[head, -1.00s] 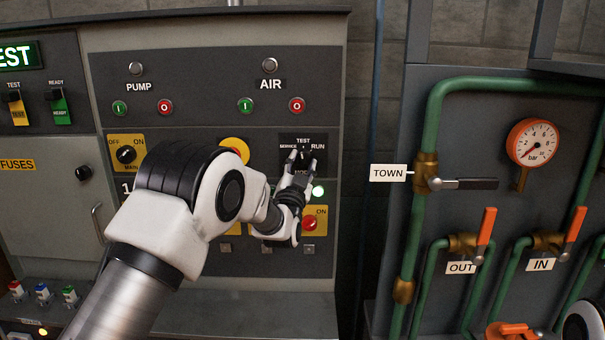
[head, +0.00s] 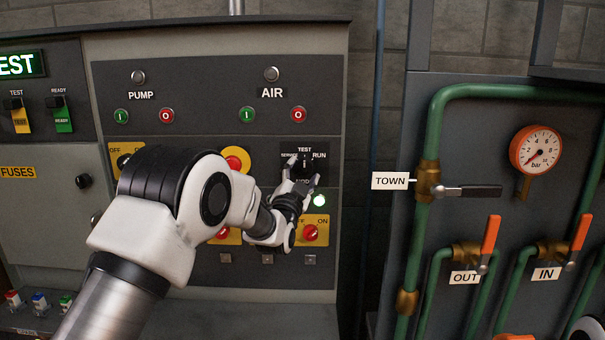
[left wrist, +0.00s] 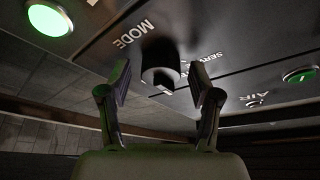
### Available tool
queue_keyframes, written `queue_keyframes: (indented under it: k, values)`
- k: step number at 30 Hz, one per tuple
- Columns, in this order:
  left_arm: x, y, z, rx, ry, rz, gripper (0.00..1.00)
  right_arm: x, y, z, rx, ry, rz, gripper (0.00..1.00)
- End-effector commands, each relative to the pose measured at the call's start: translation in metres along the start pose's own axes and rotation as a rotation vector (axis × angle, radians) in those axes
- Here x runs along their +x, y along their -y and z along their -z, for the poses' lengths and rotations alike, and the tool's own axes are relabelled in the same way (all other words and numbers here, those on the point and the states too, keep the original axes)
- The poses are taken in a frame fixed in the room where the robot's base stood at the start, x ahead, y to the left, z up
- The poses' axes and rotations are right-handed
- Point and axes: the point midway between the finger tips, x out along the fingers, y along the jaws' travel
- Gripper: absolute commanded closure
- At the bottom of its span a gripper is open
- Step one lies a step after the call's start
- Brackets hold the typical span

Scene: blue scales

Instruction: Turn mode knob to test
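The mode knob (head: 304,161) is a dark knob on a black plate marked SERVICE, TEST, RUN and MODE, right of the yellow-ringed red button. In the head view, a pale mark on it looks upright, toward TEST. My left gripper (head: 301,177) is open just below and in front of the knob, its fingers spread. The left wrist view shows the knob (left wrist: 160,60) ahead between the two fingertips, with visible gaps on both sides. The TEST label is hard to read there. My right gripper is out of view.
A lit green lamp (head: 319,200) and a red switch (head: 310,233) on a yellow plate sit below the mode plate. The yellow-ringed button (head: 235,160) is close on the left. The TOWN valve handle (head: 468,191) is to the right, past a dark gap.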

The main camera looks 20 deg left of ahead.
Motion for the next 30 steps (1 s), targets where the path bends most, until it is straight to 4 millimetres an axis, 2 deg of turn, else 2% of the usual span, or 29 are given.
queue_keyframes:
  k: [8,11,14,21,24,30]
  values:
    - [0.0,0.001,0.001,0.0,-0.002,0.002,0.32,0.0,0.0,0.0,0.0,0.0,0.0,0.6]
    - [-0.007,0.001,0.001,0.0,-0.002,0.001,0.32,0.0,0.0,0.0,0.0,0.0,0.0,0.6]
    - [-0.023,0.0,0.001,0.001,0.0,-0.001,0.32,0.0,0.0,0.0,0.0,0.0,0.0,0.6]
    - [-0.086,0.0,0.0,0.0,0.001,-0.002,0.32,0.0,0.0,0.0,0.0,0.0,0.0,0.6]
    - [-0.105,-0.001,-0.001,0.0,0.001,-0.002,0.32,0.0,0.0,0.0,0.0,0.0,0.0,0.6]
    - [-0.12,0.0,-0.001,0.0,-0.001,0.001,0.32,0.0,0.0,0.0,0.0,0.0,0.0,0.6]
